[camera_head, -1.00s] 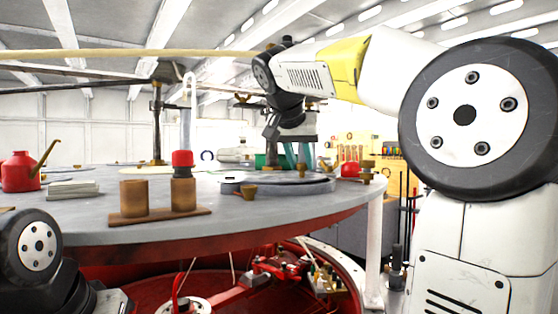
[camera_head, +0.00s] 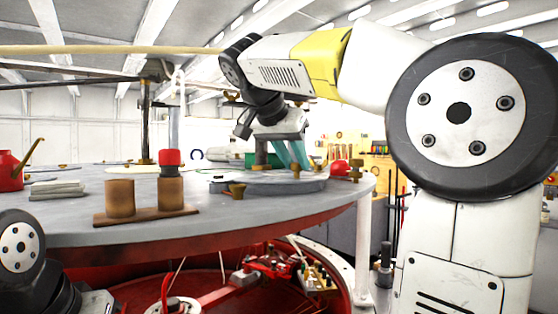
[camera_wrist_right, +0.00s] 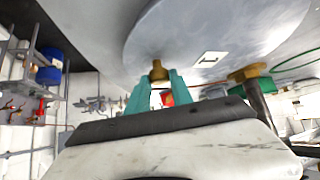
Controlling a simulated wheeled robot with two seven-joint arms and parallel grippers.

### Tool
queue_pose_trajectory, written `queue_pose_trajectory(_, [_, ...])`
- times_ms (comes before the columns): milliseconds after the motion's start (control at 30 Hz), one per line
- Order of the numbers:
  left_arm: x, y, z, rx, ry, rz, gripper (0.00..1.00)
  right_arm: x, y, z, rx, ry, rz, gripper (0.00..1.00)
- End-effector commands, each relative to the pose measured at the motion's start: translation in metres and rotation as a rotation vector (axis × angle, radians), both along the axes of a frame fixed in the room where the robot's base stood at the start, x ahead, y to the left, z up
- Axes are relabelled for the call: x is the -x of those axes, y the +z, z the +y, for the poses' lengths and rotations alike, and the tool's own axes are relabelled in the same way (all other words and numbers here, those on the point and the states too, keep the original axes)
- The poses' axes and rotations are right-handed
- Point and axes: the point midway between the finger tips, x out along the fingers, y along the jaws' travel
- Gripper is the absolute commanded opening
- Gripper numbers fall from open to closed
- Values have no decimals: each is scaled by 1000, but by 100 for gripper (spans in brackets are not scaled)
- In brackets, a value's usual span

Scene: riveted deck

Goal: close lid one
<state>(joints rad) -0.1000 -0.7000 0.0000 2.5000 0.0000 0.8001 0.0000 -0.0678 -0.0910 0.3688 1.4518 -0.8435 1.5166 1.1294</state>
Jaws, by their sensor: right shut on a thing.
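The lid (camera_head: 285,186) is a grey round disc lying on the round riveted deck in the head view, right of centre. It fills the top of the right wrist view (camera_wrist_right: 225,30), where a small white label marked 1 (camera_wrist_right: 211,59) shows on it. A brass knob (camera_wrist_right: 158,72) stands at the lid's edge. My right gripper (camera_wrist_right: 158,88) has its teal fingers on either side of this knob, shut on it. In the head view the right gripper (camera_head: 289,155) reaches down over the lid's far side. My left gripper is out of view; only my left arm link shows.
A red oil can (camera_head: 10,171) and pale stacked plates (camera_head: 58,188) are further left. A red ball-like thing (camera_head: 340,167) sits right of the lid.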

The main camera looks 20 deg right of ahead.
Motion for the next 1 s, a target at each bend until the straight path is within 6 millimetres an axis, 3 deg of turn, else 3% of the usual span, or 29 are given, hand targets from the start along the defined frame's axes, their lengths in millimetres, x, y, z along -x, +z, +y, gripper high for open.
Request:
queue_pose_trajectory(33, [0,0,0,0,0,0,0,3,-1,1,-2,-1,7,0])
queue_pose_trajectory(67, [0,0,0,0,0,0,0,3,-1,1,-3,-1,7,33])
queue_pose_trajectory(133, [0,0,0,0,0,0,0,2,-1,1,-2,0,6,46])
queue_pose_trajectory(533, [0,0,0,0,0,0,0,4,4,4,-2,2,3,47])
queue_pose_trajectory(1000, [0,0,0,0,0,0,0,37,51,39,-2,3,6,47])
